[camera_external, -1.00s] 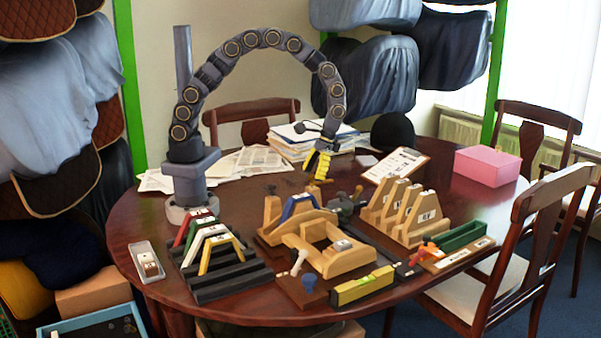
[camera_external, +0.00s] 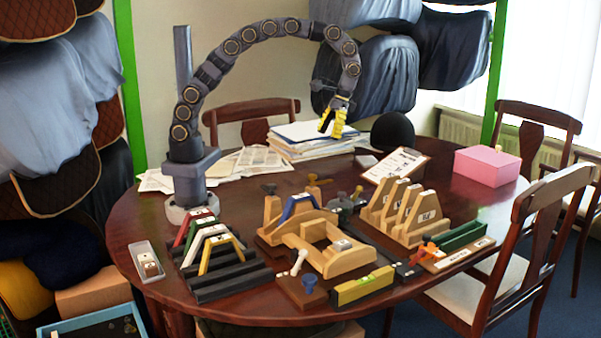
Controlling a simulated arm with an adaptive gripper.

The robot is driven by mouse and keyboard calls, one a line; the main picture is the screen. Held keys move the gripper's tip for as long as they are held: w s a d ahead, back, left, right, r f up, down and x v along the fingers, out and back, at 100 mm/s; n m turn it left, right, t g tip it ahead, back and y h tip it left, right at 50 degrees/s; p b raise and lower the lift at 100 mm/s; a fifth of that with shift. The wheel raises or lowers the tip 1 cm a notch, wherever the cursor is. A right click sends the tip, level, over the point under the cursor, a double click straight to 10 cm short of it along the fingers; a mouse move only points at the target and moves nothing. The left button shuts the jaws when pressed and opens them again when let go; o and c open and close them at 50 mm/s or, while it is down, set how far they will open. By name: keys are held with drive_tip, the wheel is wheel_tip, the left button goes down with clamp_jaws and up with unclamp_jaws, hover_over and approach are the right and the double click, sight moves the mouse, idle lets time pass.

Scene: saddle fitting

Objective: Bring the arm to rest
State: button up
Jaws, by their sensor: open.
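My gripper (camera_external: 332,128) has yellow fingers and hangs from the end of my grey arm, pointing down. It is open with nothing between its fingers. In the picture it is in front of the right part of the paper stack and left of the black rounded hat, above the table. My arm rises from its base at the left of the table and arches over to the right.
The round table (camera_external: 135,225) holds a paper stack (camera_external: 310,140), a black hat (camera_external: 393,133), a pink box (camera_external: 487,165), wooden saddle stands (camera_external: 410,215), a wooden frame (camera_external: 335,262), a black stepped rack (camera_external: 235,285) with coloured pieces, and a spirit level (camera_external: 362,287). Chairs surround it.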

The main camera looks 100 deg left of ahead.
drive_tip(key=s+d+r+m+y, duration=0.1)
drive_tip(key=s+d+r+m, duration=0.1)
drive_tip(key=s, duration=1.2)
drive_tip(key=s+d+r+m+t+y, duration=0.1)
drive_tip(key=s+m, duration=0.4)
drive_tip(key=s, duration=1)
drive_tip(key=shift+s+d+r+m+t+y, duration=0.3)
drive_tip(key=shift+d+r+y, duration=0.2)
drive_tip(key=shift+d+r, duration=0.2)
drive_tip(key=shift+c, duration=0.3)
